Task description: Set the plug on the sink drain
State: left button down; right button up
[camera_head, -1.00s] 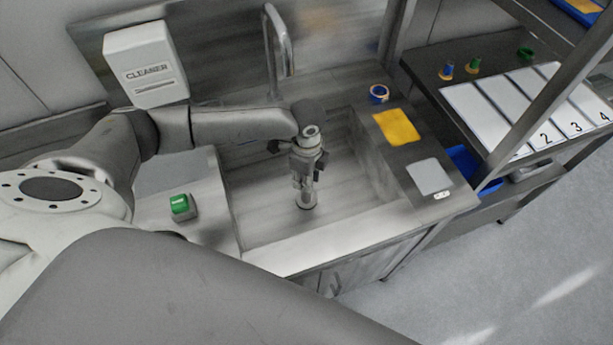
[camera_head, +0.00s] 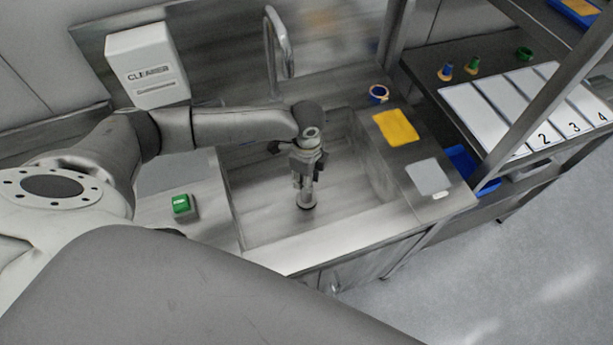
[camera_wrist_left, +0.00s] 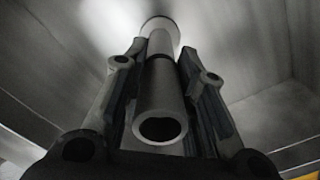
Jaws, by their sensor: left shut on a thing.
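The plug (camera_head: 307,204) is a grey upright cylinder with a wider round foot. My left gripper (camera_head: 305,182) points down into the sink basin (camera_head: 262,203) and is shut on the plug's stem. In the left wrist view the plug (camera_wrist_left: 159,102) runs between the two fingers of the gripper (camera_wrist_left: 161,62), and its round foot lies past the fingertips. The foot is low over the basin floor; I cannot tell whether it touches. The drain does not show; the plug and gripper may cover it. My right gripper is not in view.
The faucet (camera_head: 279,45) rises behind the basin. The right counter holds a yellow cloth (camera_head: 397,127), a light grey pad (camera_head: 428,176) and a blue ring-shaped item (camera_head: 379,93). A green button (camera_head: 181,204) is on the left counter. A cleaner dispenser (camera_head: 146,65) hangs on the wall.

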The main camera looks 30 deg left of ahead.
pick_arm(q)
jog(key=shift+p, duration=0.35)
dwell(0.3)
jog(key=shift+f, duration=0.1)
dwell(0.3)
jog(key=c, duration=0.7)
grip_release()
